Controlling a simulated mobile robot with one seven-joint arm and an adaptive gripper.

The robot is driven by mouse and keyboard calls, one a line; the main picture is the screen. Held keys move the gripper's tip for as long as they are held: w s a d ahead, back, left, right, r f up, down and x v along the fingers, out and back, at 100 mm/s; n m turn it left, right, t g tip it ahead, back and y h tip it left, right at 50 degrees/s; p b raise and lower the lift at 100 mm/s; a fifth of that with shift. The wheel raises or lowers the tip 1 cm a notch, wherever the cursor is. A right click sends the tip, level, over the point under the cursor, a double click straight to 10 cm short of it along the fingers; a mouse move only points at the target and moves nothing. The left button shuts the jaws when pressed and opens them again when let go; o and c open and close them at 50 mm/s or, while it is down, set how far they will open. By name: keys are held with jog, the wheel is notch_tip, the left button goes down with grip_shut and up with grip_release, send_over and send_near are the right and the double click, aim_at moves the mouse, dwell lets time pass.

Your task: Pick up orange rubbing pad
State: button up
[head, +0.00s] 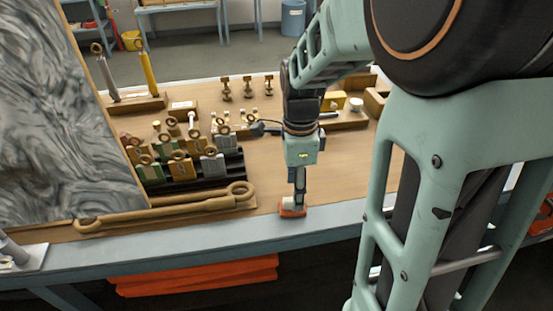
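The orange rubbing pad (292,211) is a small orange block on the wooden bench top, close to its grey front edge, in the head view. My gripper (298,190) points straight down, with its fingers right over the pad and seemingly at its top. The fingers are small and seen edge-on. I cannot tell whether they are open, or whether they grip the pad or only stand above or beside it. The pad's upper part is partly hidden by the fingers.
A wooden wrench-shaped piece (165,212) lies left of the pad along the front edge. Behind it stands a dark stepped rack (228,161) with several ringed blocks. A large grey-patterned panel (50,120) stands at left. Bare bench top (345,165) lies right of my gripper.

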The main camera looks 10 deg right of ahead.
aim_at(285, 206)
notch_tip(285, 206, down, 5)
jog(key=shift+a+f, duration=0.15)
jog(key=shift+f, duration=0.05)
jog(key=c, duration=1.2)
